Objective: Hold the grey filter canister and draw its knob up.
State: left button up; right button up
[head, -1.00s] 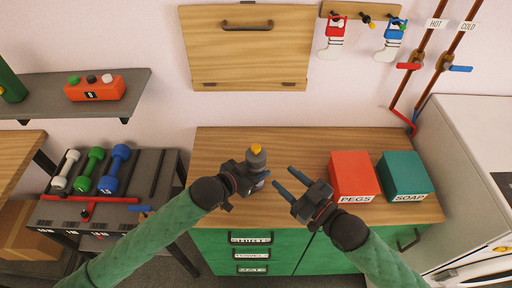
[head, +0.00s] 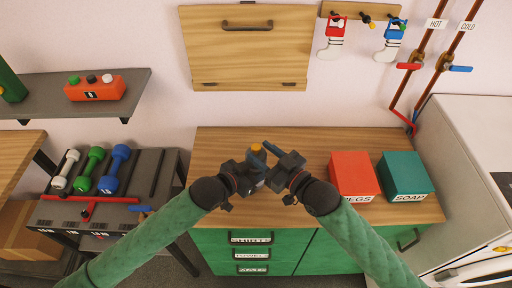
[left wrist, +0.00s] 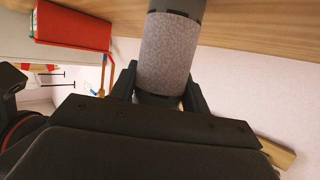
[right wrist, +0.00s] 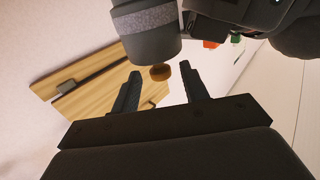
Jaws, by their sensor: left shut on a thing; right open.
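The grey filter canister (left wrist: 168,48) is between the fingers of my left gripper (left wrist: 158,88), which is shut on its body. In the head view my left gripper (head: 256,180) holds it above the counter. The canister's yellow-orange knob (head: 256,148) tops it in the head view. My right gripper (head: 260,152) is open beside the canister's top. In the right wrist view the knob (right wrist: 161,73) lies between the spread fingertips, with a visible gap to each; the canister (right wrist: 148,32) is just beyond. In the head view the right gripper hides much of the canister.
The wooden counter (head: 225,150) lies below. A red PEGS box (head: 353,175) and a teal SOAP box (head: 404,176) stand right of my right gripper. A rack with dumbbells (head: 118,165) is at the left. The counter's left part is clear.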

jog(key=shift+x, duration=1.5)
grip_shut()
